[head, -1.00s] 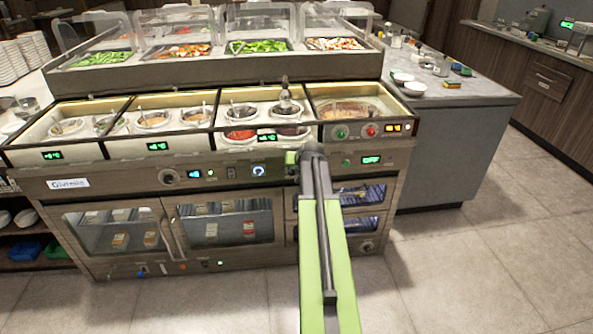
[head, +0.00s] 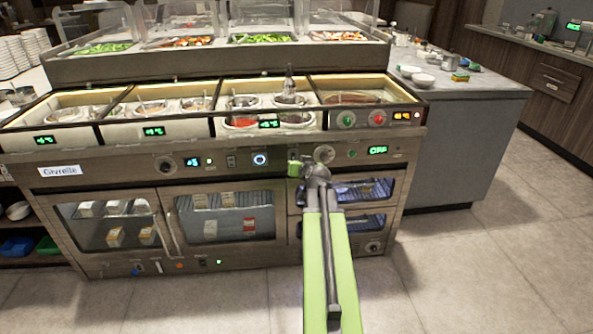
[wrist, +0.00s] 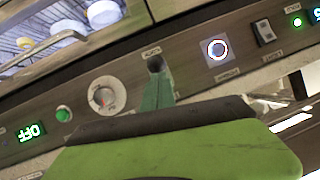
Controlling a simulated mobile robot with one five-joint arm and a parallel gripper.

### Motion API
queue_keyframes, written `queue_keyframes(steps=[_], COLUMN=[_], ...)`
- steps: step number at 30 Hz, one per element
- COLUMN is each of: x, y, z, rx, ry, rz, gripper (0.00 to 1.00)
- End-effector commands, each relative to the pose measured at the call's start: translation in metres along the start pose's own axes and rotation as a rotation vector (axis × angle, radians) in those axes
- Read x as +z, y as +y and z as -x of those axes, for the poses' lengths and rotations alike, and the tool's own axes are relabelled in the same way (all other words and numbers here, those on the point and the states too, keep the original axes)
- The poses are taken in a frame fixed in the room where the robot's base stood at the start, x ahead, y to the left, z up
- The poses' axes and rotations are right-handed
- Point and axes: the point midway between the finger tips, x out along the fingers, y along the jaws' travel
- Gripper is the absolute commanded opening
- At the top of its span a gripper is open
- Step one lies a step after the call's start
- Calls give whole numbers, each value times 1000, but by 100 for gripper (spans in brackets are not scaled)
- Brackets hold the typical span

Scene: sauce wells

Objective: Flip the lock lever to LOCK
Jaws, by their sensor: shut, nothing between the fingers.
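The lock lever (wrist: 156,85) shows in the wrist view as a dark round end at the panel with a green narrow part running down the picture. Small labels sit by it, too blurred to read surely. My gripper (wrist: 165,122) fills the bottom of the wrist view, a green body with a dark edge, shut and empty. It overlaps the lever's lower part, so I cannot tell whether they touch.
A round dial (wrist: 106,96), a green button (wrist: 63,114) and an OFF display (wrist: 29,131) lie left of the lever in the wrist view. A ringed button (wrist: 217,50) and rocker switch (wrist: 264,34) lie right. Sauce wells (head: 241,122) stand above the panel.

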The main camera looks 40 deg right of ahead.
Motion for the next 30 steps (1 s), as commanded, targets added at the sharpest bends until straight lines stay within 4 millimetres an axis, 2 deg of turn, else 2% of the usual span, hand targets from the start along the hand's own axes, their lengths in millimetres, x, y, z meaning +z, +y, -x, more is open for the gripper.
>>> queue_keyframes(steps=[12,30], x=[22,25], y=[-6,-9], z=[-8,-9], rx=[-10,-14], ry=[1,0], rz=[5,6], gripper=[0,0])
